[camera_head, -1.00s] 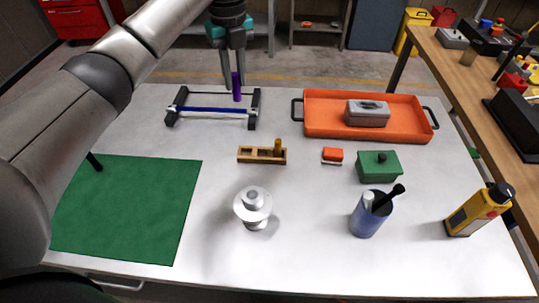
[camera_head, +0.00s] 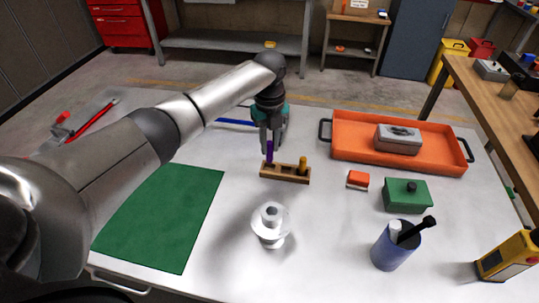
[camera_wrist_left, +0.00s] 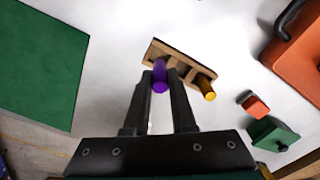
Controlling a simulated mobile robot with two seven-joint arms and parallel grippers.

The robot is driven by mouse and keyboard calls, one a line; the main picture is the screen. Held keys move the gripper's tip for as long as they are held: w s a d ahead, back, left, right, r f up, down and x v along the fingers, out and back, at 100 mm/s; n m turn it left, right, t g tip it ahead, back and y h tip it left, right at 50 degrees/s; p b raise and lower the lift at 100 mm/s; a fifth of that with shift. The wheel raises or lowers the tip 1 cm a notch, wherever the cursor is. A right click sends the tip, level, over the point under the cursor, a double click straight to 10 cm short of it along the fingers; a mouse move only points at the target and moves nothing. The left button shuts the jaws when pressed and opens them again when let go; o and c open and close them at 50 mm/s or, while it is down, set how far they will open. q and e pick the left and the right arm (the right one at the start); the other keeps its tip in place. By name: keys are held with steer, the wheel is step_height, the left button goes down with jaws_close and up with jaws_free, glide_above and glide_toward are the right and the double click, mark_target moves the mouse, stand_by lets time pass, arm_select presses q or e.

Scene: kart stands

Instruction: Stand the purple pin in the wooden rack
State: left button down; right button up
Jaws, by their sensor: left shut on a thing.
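The wooden rack (camera_head: 285,174) lies on the white table, and a yellow-brown pin (camera_head: 303,164) stands at its right end. My left gripper (camera_head: 270,149) is shut on the purple pin (camera_head: 269,152), which is upright at the left part of the rack. In the left wrist view the purple pin (camera_wrist_left: 160,76) shows between the fingertips (camera_wrist_left: 160,82), over the rack (camera_wrist_left: 186,64) near its left end. The yellow pin (camera_wrist_left: 207,88) is at the other end. I cannot tell whether the purple pin's lower end is inside a hole or just above it. My right gripper is not in view.
A silver round stand (camera_head: 271,224) is in front of the rack. A small red block (camera_head: 358,180), a green box (camera_head: 406,195) and an orange tray (camera_head: 350,150) are to the right. A blue cup (camera_head: 393,247) stands in front, and a green mat (camera_head: 165,220) lies left.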

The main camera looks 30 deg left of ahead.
mark_target(270, 161)
arm_select(q)
steer(key=shift+f+b, duration=0.3)
steer(key=shift+f, duration=1.6)
steer(key=shift+f, duration=0.1)
steer(key=c, duration=0.7)
jaws_free()
steer(key=shift+c, duration=0.2)
step_height(270, 161, up, 12)
steer(key=shift+r+p, duration=0.15)
steer(key=shift+p, duration=0.85)
